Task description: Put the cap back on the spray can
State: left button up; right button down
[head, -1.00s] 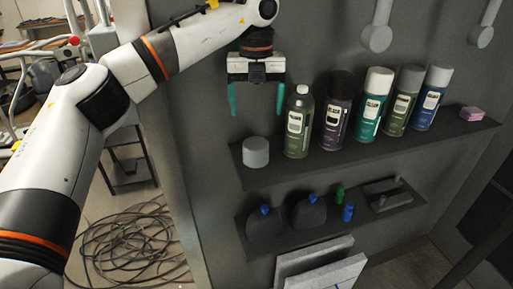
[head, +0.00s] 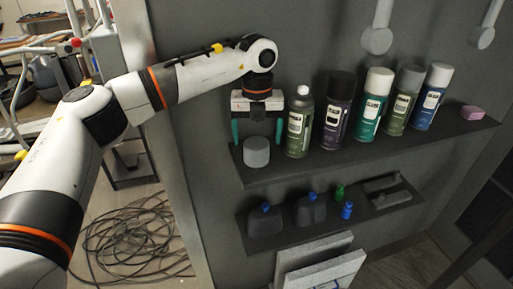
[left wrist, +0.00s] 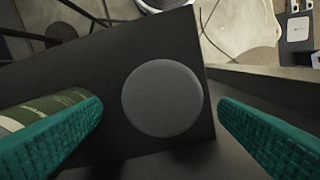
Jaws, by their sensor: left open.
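The grey cap (head: 256,152) stands on the left end of the upper shelf. It also shows from above in the left wrist view as a round grey disc (left wrist: 162,98). The spray can without a cap (head: 299,122), green with a white nozzle, stands upright just right of the cap. Its side shows at the left of the wrist view (left wrist: 45,108). My left gripper (head: 257,142) is open and points down, its teal fingers on either side of the cap, apart from it. In the wrist view the fingers (left wrist: 160,125) hold nothing. My right gripper is not in view.
Several capped cans, such as the dark one (head: 337,112) and the teal one (head: 371,105), stand further right on the upper shelf (head: 290,168). A pink block (head: 471,112) lies at its right end. The lower shelf (head: 385,205) carries dark bottles (head: 264,222) and small items.

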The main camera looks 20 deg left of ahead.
aim_at(256, 142)
pick_arm(q)
jog(key=f, duration=0.2)
jog(key=f+p, duration=0.1)
jog(key=shift+s+f, duration=0.25)
jog(key=shift+f, duration=0.35)
jog(key=c, duration=1)
notch_tip(256, 142, up, 9)
jog(key=shift+b, duration=1.1)
jog(key=shift+r, duration=0.55)
